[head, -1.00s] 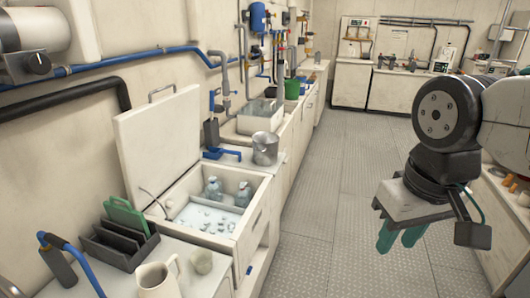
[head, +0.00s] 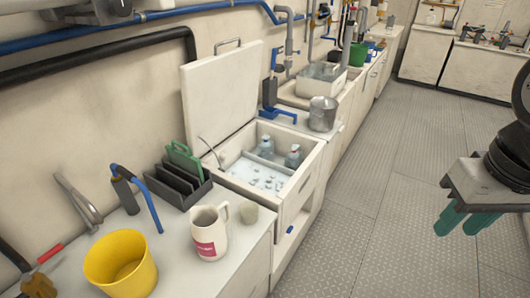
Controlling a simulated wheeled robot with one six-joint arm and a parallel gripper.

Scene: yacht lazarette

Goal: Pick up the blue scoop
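My gripper (head: 464,222) hangs over the floor at the right, with two green fingers pointing down, a gap between them and nothing held. A blue piece (head: 280,114) lies on the counter behind the open ice box, beside a dark upright part and a steel bucket. I cannot tell whether it is the blue scoop. A small blue spot (head: 290,229) shows in the opening at the cabinet front, too small to make out. My gripper is well to the right of both and touches neither.
The open ice box (head: 303,184) holds ice and two bottles, its lid (head: 222,95) raised. The floor (head: 365,190) is clear.

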